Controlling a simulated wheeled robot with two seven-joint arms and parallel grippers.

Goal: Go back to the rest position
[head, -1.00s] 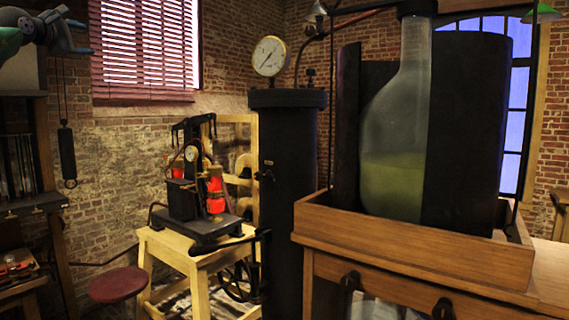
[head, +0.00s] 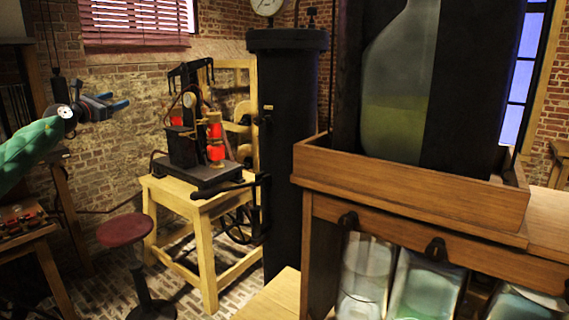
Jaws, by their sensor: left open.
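My left gripper (head: 119,104) is at the left of the head view, on the end of my green arm. Its blue-tipped fingers point right and are apart, with nothing between them. It is in the air, above and left of the red round stool (head: 125,230), and touches nothing that I can see. My right gripper is not in view. Several glass battery jars (head: 364,275) stand under the wooden bench at the lower right, with pale or greenish contents. Their lower parts are cut off by the picture edge.
A pump-like apparatus with red cylinders (head: 215,140) stands on a light wooden table (head: 208,207). A black column (head: 287,150) rises beside it. A large glass flask (head: 400,90) stands in a wooden tray (head: 410,218) on the right. Brick floor shows around the stool.

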